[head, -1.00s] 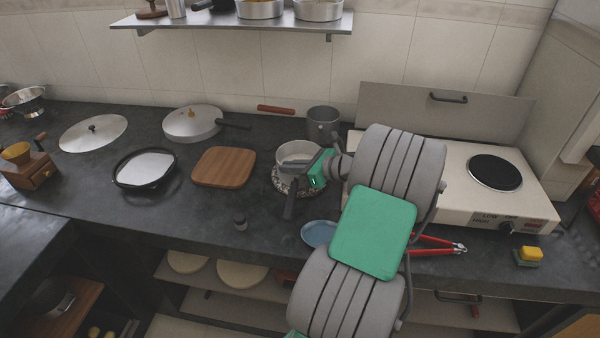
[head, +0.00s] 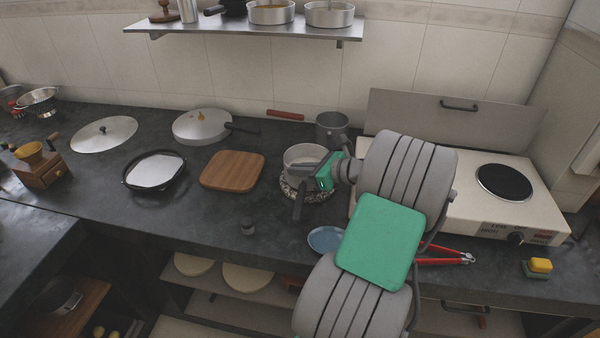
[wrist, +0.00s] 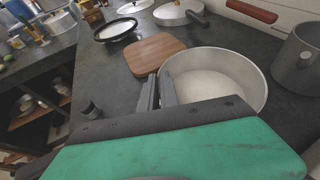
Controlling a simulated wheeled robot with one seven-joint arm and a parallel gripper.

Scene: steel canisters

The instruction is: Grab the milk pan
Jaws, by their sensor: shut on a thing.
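The milk pan (head: 303,154) is a light grey metal pan, seen upright over a patterned round stand (head: 318,196) near the counter's middle. In the wrist view the pan (wrist: 213,85) is open and empty, right of the fingers. My gripper (head: 303,190) reaches in from the right in the head view. Its dark fingers (wrist: 158,92) are shut at the pan's left side in the wrist view. The exact grip spot is partly hidden by the fingers and the green hand. I cannot tell whether the pan touches the stand.
A darker grey pot (head: 332,130) stands close behind the pan. A wooden board (head: 232,170) lies to the left. A hot plate (head: 470,200) is at right. A blue dish (head: 325,239) and red-handled tool (head: 440,261) lie in front. A shelf (head: 250,27) hangs above.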

